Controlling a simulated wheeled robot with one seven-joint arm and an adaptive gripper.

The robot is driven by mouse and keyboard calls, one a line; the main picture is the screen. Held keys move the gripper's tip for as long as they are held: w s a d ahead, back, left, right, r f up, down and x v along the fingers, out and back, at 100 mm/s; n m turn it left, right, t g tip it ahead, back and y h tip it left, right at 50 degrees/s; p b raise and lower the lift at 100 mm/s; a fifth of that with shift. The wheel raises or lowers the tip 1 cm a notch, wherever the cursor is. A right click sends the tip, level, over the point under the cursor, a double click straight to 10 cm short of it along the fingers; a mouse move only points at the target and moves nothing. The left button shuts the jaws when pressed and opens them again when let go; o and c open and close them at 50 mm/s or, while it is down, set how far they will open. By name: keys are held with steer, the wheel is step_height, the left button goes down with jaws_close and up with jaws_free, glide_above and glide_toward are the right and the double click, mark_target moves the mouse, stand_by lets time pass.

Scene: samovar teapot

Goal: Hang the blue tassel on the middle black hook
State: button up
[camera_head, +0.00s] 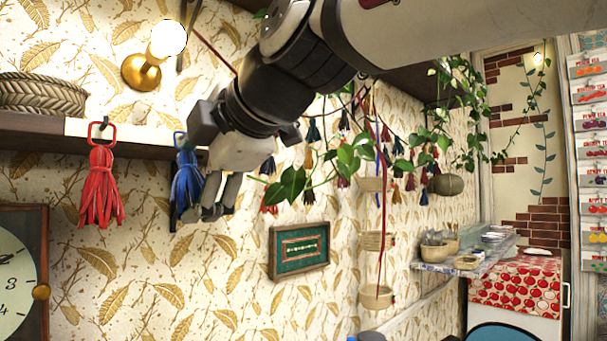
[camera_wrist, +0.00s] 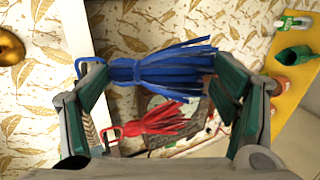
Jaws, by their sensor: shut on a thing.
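The blue tassel (camera_head: 187,180) hangs upright at the shelf's front edge, its loop at the top. My gripper (camera_head: 214,207) is right beside its strands, partly behind them. In the wrist view the blue tassel (camera_wrist: 165,72) lies across between my finger pads, its loop by the left pad and its strand ends near the right one. My gripper is shut on the blue tassel. The middle black hook is not clearly visible, and I cannot tell whether the loop is around it. A red tassel (camera_head: 101,188) hangs on a black hook (camera_head: 103,122) to the left.
A shelf (camera_head: 40,132) with a pale front strip runs along the papered wall and holds a woven basket (camera_head: 42,94). A brass lamp (camera_head: 142,72) is above. A clock (camera_head: 22,275) is below left, and a small framed picture (camera_head: 300,250) is below right. Vines hang on the right.

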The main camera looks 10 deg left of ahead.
steer(key=shift+w+a+r, duration=0.1)
steer(key=shift+r, duration=0.05)
steer(key=o, duration=1.3)
steer(key=shift+o, duration=0.9)
steer(key=shift+w+a, duration=0.15)
steer(key=v, duration=1.2)
